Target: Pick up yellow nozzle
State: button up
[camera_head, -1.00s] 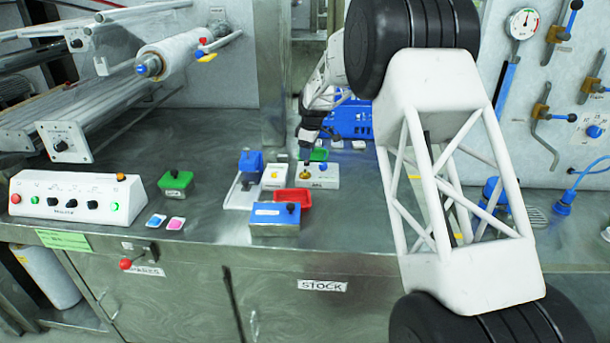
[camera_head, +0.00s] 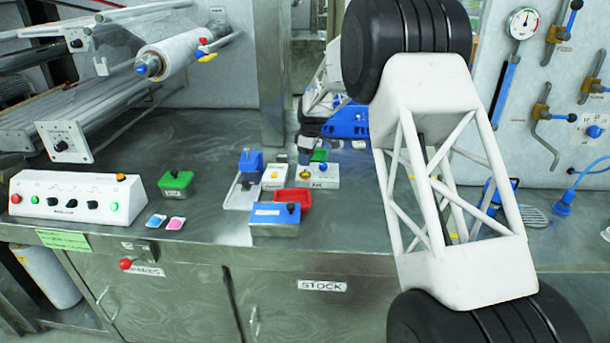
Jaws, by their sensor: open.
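A small yellow piece, likely the yellow nozzle (camera_head: 305,174), shows on a white labelled block (camera_head: 327,183) in the middle of the steel bench. It is too small to make out its shape. My gripper (camera_head: 304,160) points down just above that block, over the yellow piece. It is open, and its fingers are small and dark here, so any contact with the yellow piece cannot be told.
Left of the block are a white holder (camera_head: 274,183) and a blue-topped stand (camera_head: 247,163). A red tray (camera_head: 304,196) and a blue-lidded box (camera_head: 275,215) sit in front. A green-lidded box (camera_head: 176,181) and white control box (camera_head: 80,190) stand left.

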aim_at(305, 173)
jog(key=shift+a+f, duration=0.2)
jog(key=shift+f, duration=2.4)
grip_shut()
